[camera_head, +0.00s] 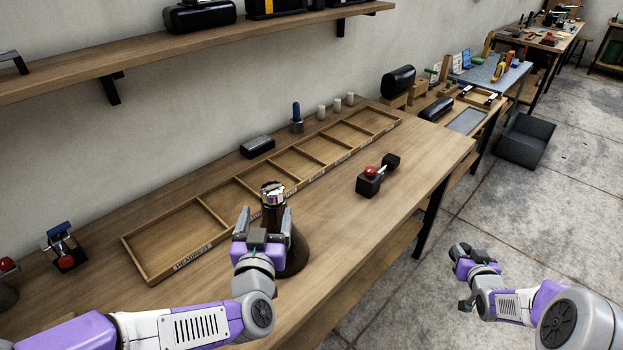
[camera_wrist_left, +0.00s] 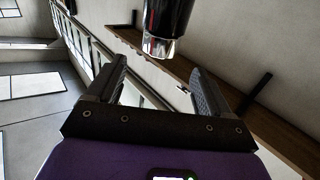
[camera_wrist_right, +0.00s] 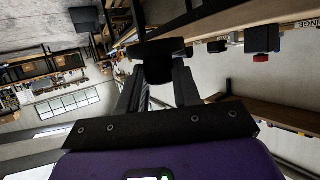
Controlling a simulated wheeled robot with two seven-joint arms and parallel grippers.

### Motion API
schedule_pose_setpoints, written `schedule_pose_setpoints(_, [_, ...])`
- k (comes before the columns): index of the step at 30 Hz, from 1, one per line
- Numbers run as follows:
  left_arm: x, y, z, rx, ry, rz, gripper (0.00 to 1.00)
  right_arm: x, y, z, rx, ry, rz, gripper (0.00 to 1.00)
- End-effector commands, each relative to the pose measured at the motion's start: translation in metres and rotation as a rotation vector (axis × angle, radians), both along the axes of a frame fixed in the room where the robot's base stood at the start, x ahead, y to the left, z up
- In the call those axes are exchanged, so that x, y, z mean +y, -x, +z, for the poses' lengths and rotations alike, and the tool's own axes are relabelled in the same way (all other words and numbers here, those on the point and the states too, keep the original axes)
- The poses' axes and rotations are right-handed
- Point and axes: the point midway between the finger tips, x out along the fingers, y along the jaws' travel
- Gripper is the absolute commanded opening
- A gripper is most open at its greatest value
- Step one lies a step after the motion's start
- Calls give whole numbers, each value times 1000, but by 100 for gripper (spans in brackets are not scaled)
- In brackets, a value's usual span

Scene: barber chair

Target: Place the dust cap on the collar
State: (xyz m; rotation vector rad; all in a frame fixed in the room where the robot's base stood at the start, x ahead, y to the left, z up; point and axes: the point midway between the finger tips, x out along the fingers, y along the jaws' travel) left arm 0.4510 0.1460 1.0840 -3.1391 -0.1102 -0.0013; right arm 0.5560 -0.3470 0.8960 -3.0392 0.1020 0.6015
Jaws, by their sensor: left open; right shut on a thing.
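A dark post with a shiny collar (camera_head: 273,193) at its top rises from a dark, wide base (camera_head: 296,257) on the bench. The left wrist view shows the dark cylinder with a bright end (camera_wrist_left: 164,38) just past the fingertips. My left gripper (camera_head: 264,217) is open, its fingers on either side of the post in the head view; no contact is visible. My right gripper (camera_head: 460,257) is away from the bench at right, above the floor. It is shut on a dark round piece, apparently the dust cap (camera_wrist_right: 160,48), seen between its fingertips.
A compartmented wooden tray (camera_head: 213,205) lies along the bench behind the post. A black block with a red knob (camera_head: 371,181) stands to the right. A blue-handled tool (camera_head: 296,115) and white cylinders stand behind the tray. A shelf (camera_head: 190,45) overhangs. The bench's front right is clear.

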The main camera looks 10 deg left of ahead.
Motion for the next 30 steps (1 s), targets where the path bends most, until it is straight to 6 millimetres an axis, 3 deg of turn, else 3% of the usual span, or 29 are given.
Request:
schedule_pose_setpoints(1, [0, -4, 5, 4, -5, 3, 80, 0, 0, 12, -1, 0, 0, 3])
schedule_pose_setpoints(19, [2, -31, 4, 5, -3, 0, 80, 0, 0, 84, 0, 0, 0, 3])
schedule_pose_setpoints(24, [5, -64, -1, 0, 0, 2, 80, 0, 0, 76, 0, 0, 0, 3])
schedule_pose_setpoints(30, [6, -85, 0, -1, 0, 0, 80, 0, 0, 76, 0, 0, 0, 3])
